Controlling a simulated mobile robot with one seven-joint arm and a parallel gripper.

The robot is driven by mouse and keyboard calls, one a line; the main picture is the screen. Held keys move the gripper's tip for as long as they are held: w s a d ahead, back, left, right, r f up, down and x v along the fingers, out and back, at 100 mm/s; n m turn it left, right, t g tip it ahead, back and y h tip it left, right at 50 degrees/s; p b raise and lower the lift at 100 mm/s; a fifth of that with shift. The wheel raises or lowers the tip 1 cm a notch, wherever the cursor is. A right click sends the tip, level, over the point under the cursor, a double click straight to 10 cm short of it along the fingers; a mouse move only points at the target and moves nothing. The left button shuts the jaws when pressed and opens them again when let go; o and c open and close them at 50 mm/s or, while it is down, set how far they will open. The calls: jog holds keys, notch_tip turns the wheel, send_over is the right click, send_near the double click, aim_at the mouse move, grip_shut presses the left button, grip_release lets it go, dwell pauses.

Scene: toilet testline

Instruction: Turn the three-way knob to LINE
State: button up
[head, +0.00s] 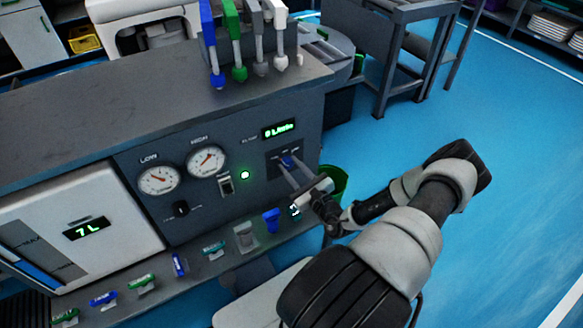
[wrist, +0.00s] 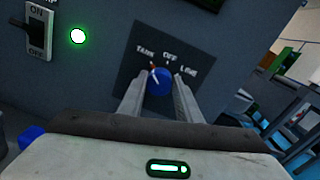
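The blue three-way knob (wrist: 160,84) sits on a dark plate on the grey panel, below the labels TANK, OFF and LINE from left to right. A small white and orange mark at its upper left points toward TANK. In the head view the knob (head: 287,160) is small and partly hidden by my fingers. My gripper (wrist: 160,78) reaches to the plate, one finger on each side of the knob. In the head view my gripper (head: 289,164) comes in from the right. Whether the fingers press on the knob or leave a thin gap is not clear.
Left of the plate are a lit green lamp (head: 245,175), an ON/OFF switch (head: 226,185) and two gauges. A green-lit display (head: 278,129) is above. A ledge with coloured valves (head: 271,220) runs below. Blue floor (head: 500,150) lies open to the right.

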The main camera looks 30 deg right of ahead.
jog(key=shift+c, duration=1.1)
jog(key=shift+m, duration=0.3)
jog(key=m+p, duration=0.1)
jog(key=m, duration=0.1)
jog(key=shift+m, duration=0.4)
jog(key=m+p, duration=0.1)
jog(key=m, duration=0.5)
jog(key=shift+d+f, duration=0.1)
jog(key=shift+d, duration=0.05)
jog(key=m, duration=0.6)
jog(key=shift+f+t+h, duration=0.1)
jog(key=shift+t+h, duration=0.2)
jog(key=m, duration=0.5)
jog(key=shift+f, duration=0.1)
